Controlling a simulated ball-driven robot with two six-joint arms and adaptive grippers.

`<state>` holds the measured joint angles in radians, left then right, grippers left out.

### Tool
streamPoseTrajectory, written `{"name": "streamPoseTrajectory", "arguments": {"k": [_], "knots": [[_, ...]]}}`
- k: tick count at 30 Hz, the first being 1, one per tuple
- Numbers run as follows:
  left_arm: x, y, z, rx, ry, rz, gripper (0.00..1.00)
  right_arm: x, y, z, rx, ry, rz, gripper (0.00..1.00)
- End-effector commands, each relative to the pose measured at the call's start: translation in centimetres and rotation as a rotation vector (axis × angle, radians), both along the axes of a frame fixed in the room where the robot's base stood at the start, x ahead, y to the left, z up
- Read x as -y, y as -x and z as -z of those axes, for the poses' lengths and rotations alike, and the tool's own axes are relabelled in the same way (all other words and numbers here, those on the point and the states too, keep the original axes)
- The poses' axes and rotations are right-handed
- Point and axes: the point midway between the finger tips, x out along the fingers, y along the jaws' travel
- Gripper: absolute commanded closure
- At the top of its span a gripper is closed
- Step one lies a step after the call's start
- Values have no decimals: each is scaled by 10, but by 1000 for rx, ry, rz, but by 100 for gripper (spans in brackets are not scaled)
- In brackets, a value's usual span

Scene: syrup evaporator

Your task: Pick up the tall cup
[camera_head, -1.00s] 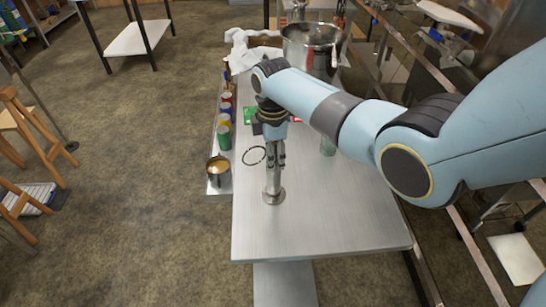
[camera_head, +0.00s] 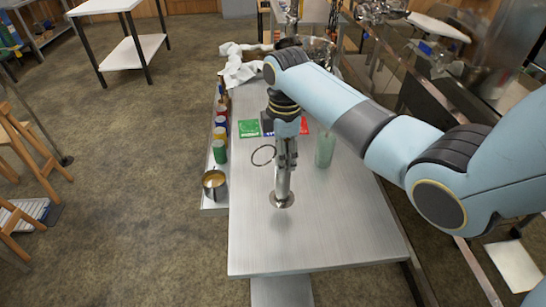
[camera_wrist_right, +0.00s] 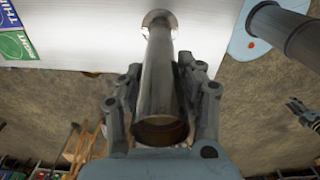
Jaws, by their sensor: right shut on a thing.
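The tall cup (camera_head: 283,190) is a slim, shiny metal cylinder with a wider round foot. My right gripper (camera_head: 285,160) is shut around its upper part and holds it upright, foot down. A soft shadow lies on the table below the foot, and the cup looks a little above the surface. In the right wrist view the cup (camera_wrist_right: 158,75) stands between both fingers of my right gripper (camera_wrist_right: 160,92), its open rim close to the camera. A dark gripper-like part, probably my left gripper (camera_wrist_right: 302,112), shows at that view's right edge; its jaws are unclear.
The metal table (camera_head: 330,225) is clear in front. A green-tinted glass (camera_head: 325,150) stands right of the cup, and a black ring (camera_head: 263,155) lies to its left. Several coloured cans and a pot of amber liquid (camera_head: 214,184) line the left side shelf. A white cloth (camera_head: 242,65) lies behind.

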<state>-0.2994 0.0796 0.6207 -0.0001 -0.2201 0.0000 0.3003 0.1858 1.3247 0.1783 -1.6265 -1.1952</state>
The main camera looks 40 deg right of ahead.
Motion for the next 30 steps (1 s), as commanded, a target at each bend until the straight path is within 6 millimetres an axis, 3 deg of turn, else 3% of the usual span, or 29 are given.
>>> {"name": "streamPoseTrajectory", "arguments": {"k": [18,30], "knots": [[0,1,-1,-1,0,0,70,37,43,-34,1,4,-1,100],[0,1,0,-1,0,0,70,49,57,-46,1,3,0,100]]}}
